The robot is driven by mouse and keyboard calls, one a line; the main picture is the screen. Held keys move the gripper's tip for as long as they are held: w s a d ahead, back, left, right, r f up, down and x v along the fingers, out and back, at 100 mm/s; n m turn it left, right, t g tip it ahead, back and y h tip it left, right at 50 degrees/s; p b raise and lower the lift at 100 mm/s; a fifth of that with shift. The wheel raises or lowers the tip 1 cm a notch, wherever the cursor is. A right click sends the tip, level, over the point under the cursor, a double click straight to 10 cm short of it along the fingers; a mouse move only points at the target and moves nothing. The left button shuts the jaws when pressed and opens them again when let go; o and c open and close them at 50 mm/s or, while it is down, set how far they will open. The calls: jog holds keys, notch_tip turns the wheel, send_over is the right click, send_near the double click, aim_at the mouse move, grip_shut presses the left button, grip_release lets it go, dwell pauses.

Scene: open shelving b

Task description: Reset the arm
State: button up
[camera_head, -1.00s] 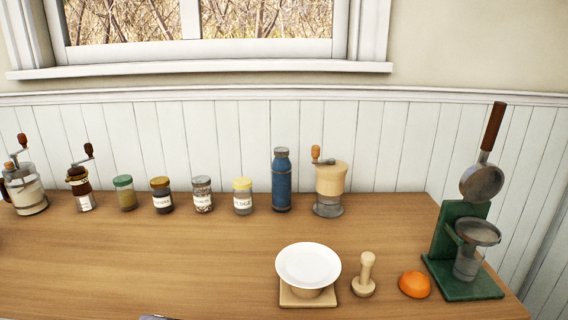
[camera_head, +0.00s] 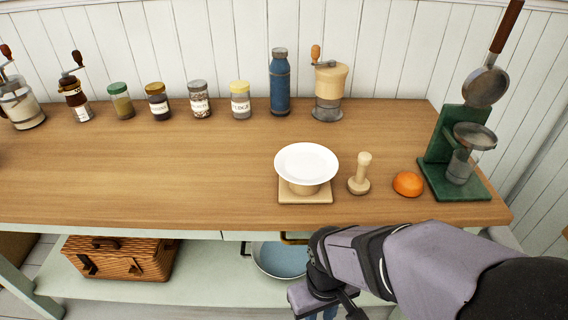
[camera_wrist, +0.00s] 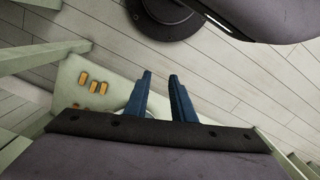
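My gripper (camera_wrist: 160,75) shows in the wrist view as two blue fingers with a clear gap between them. It is open and empty, with floorboards beyond the fingertips. In the head view my grey arm reaches in from the lower right, in front of the table's front edge. The blue fingers show only partly at the bottom of that view, below the wrist, at about the level of the lower shelf.
The wooden tabletop (camera_head: 150,185) holds a white plate (camera_head: 306,160) on a wooden stand, a tamper-like wooden piece (camera_head: 361,175), an orange half (camera_head: 408,184), a green press (camera_head: 440,175), and jars and grinders behind. The lower shelf holds a basket (camera_head: 120,262) and a blue-bottomed pan (camera_head: 280,260).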

jog(key=w+d+r+m, duration=0.1)
jog(key=w+d+m, duration=0.1)
jog(key=d+m, duration=0.35)
notch_tip(320, 180, up, 27)
jog(key=d+n+p, duration=0.1)
jog(key=p, duration=2.6)
jog(key=shift+d, duration=0.4)
jog(key=shift+n, duration=0.25)
